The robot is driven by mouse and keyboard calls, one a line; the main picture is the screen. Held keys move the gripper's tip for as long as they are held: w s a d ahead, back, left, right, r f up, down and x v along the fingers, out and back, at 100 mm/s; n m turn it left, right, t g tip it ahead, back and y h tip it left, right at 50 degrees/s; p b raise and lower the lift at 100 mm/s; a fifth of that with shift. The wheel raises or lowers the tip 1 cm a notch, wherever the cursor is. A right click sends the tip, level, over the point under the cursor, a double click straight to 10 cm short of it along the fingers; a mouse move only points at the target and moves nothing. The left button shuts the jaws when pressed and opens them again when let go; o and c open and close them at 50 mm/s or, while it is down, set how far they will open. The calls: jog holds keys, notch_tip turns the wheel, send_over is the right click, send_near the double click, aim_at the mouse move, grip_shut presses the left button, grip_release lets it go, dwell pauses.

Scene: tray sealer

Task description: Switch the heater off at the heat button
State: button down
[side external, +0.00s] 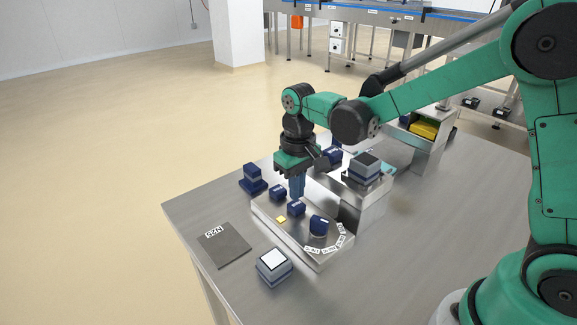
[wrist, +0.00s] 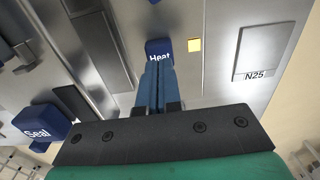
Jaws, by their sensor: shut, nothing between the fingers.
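The heat button (wrist: 159,47) is a dark blue block labelled "Heat" in the wrist view. In the side view it appears to be the middle blue block (side external: 297,210) on the sloped metal panel (side external: 270,217).
Another blue button (side external: 278,193) and a blue dial (side external: 319,226) flank it on the panel. A blue "Seal" block (wrist: 40,124) stands left in the wrist view. A grey N25 mat (side external: 226,246) and a white-topped block (side external: 273,265) lie in front.

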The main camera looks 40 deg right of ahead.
jog(key=shift+f, duration=1.1)
jog(key=shift+r, duration=1.35)
jog(key=shift+r, duration=0.1)
notch_tip(320, 180, up, 12)
jog(key=s+d+f+t, duration=0.2)
jog(key=s+f+t, duration=0.3)
jog(key=s+t, duration=0.2)
jog(key=shift+s+d, duration=0.25)
jog(key=shift+s, duration=0.9)
